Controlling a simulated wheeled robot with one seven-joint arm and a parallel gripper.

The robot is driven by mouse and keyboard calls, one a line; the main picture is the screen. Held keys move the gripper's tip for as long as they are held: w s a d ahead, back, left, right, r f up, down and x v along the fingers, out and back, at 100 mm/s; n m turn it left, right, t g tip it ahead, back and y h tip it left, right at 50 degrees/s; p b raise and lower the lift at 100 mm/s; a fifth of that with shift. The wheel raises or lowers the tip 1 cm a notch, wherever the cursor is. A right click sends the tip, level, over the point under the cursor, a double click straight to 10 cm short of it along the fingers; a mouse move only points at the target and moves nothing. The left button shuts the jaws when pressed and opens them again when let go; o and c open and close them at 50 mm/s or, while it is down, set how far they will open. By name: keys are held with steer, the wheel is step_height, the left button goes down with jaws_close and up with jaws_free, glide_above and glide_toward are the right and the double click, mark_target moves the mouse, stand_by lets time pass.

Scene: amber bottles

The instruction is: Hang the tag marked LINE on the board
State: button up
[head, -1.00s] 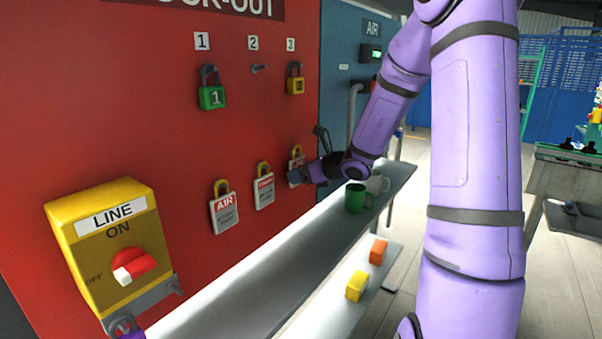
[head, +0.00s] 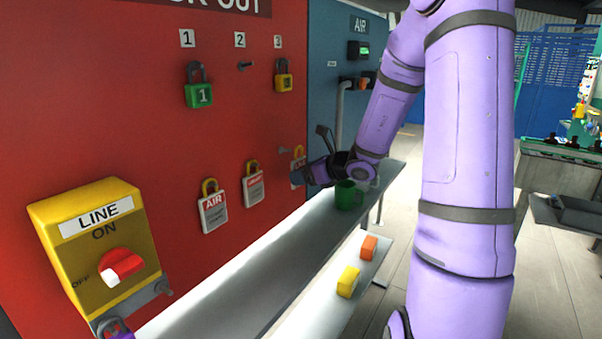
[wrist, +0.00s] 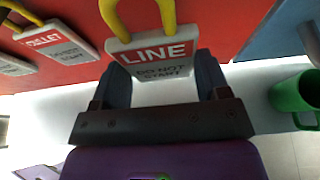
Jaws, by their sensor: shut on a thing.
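My gripper (wrist: 160,62) is shut on the white-and-red LINE tag (wrist: 150,52), which has a yellow loop at its top; its lettering faces the wrist camera. In the head view the tag (head: 297,168) shows partly behind my gripper (head: 303,175), close to the red lock-out board (head: 130,110). A small bare peg (head: 284,150) shows just left of the tag's loop. The AIR tag (head: 212,213) and the PALLET tag (wrist: 52,42) hang on the board to the left. On the board's upper row, peg 2 (head: 244,65) is bare.
A green padlock (head: 198,94) hangs under 1 and a yellow one (head: 283,82) under 3. The yellow LINE switch box (head: 95,245) sticks out lower left. A green mug (head: 348,196) stands on the shelf (head: 235,265) close to my gripper. Yellow and orange blocks lie lower.

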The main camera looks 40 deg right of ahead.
steer(key=shift+s+d, duration=0.2)
steer(key=shift+s, duration=0.3)
steer(key=shift+s+d, duration=0.15)
steer(key=shift+s, duration=0.3)
stand_by(0.9)
